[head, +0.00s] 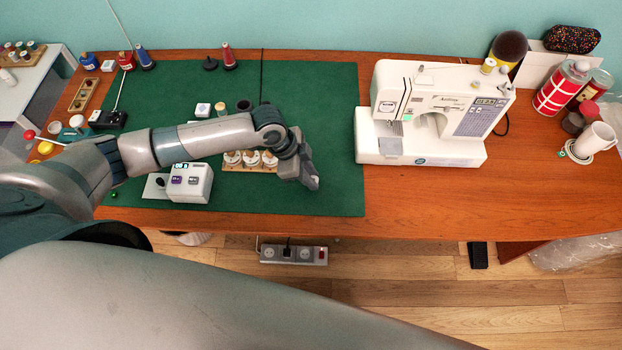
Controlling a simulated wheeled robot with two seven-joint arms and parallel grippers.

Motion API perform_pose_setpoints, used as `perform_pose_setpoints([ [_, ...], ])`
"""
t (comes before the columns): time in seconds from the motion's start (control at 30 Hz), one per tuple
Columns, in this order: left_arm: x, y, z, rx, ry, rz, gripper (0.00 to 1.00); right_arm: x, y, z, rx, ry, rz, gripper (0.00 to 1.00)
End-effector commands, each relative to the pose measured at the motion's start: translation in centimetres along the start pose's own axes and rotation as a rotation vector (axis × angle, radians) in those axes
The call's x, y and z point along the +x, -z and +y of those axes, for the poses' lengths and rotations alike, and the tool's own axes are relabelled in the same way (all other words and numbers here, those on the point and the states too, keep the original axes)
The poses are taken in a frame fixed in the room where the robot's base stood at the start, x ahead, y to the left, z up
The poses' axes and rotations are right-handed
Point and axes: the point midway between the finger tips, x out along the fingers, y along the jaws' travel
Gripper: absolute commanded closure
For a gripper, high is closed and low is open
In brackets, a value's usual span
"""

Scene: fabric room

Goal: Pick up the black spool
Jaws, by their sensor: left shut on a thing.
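My left arm comes in from the left, and its gripper (311,182) is over the front part of the green mat (330,120), just right of a wooden rack of white-topped spools (250,160). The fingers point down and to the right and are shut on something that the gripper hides. I cannot make out a black spool between the fingers. A small black object with a flat base (210,64) stands at the back of the mat. A small dark round object (243,106) is on the mat beyond my forearm. I cannot tell whether either is the black spool. My right gripper is not in view.
A white sewing machine (430,112) stands right of the mat. A white box with small displays (190,183) is left of the gripper. Red and blue thread cones stand at the back left. A mug (594,140) and cans are far right. The mat's right front is clear.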

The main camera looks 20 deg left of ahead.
Motion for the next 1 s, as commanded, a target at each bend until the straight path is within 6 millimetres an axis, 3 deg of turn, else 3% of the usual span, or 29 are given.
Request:
perform_pose_setpoints([
  [0.17, -2.3, 1.0, -0.1, 0.004, 0.003, 0.003, 1.0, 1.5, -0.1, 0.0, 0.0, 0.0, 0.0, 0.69],
  [0.7, -6.5, 5.1, 8.9, 0.004, -0.001, 0.004, 1.0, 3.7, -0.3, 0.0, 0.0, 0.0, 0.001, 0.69],
  [1.0, -7.7, 6.1, 11.2, 0.001, 0.0, 0.002, 1.0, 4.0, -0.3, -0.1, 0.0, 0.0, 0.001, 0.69],
])
